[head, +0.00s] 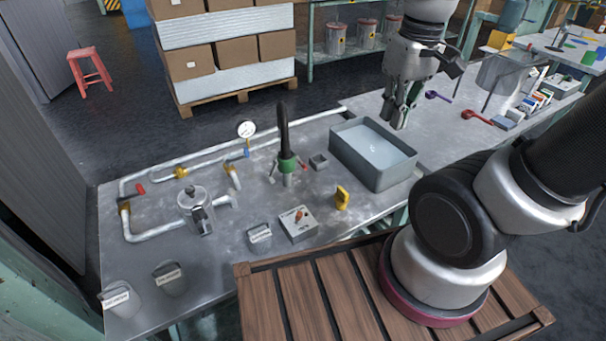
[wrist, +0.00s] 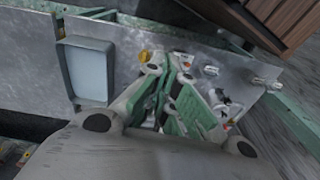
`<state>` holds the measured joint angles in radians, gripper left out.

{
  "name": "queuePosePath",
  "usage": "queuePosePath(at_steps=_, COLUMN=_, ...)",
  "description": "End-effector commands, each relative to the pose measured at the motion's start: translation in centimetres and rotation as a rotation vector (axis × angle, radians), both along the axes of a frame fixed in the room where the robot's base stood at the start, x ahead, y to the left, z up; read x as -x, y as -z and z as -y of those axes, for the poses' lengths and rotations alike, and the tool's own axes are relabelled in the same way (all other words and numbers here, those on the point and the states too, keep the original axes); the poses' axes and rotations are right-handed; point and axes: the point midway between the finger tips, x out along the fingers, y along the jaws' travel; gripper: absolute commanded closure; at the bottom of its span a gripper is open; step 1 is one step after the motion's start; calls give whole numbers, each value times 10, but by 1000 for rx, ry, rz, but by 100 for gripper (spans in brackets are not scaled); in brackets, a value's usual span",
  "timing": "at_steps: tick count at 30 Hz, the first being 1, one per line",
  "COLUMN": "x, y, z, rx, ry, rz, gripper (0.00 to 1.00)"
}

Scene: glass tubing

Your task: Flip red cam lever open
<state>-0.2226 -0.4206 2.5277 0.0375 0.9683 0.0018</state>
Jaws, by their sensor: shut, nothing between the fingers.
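A black hose (head: 283,125) stands upright on the metal bench, ending in a green coupling collar (head: 288,163). Whether either lies flat against the coupling is too small to tell. My gripper (head: 395,122) points down, well to the right of the coupling and above the bench behind the grey tray. Its fingers are shut and empty. In the wrist view the green-padded fingers (wrist: 178,66) cover much of the bench, and I cannot make out the lever.
The grey tray (head: 373,181) lies between the coupling and my gripper's side; it also shows in the wrist view (wrist: 67,72). A pressure gauge (head: 246,130), pipework, a yellow part (head: 342,198) and a switch box (head: 298,226) surround the coupling. A purple-handled tool (head: 437,96) lies right of my gripper.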

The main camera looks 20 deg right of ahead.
Motion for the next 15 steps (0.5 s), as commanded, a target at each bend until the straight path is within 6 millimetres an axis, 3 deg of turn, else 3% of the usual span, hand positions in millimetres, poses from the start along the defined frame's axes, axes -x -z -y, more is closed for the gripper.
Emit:
queuePosePath(at_steps=7, x=-27, y=68, z=-78, rx=-70, ry=-79, rz=-165, gripper=100)
queuePosePath(at_steps=15, x=-50, y=160, z=-169, rx=-148, ry=-110, rz=-191, gripper=100)
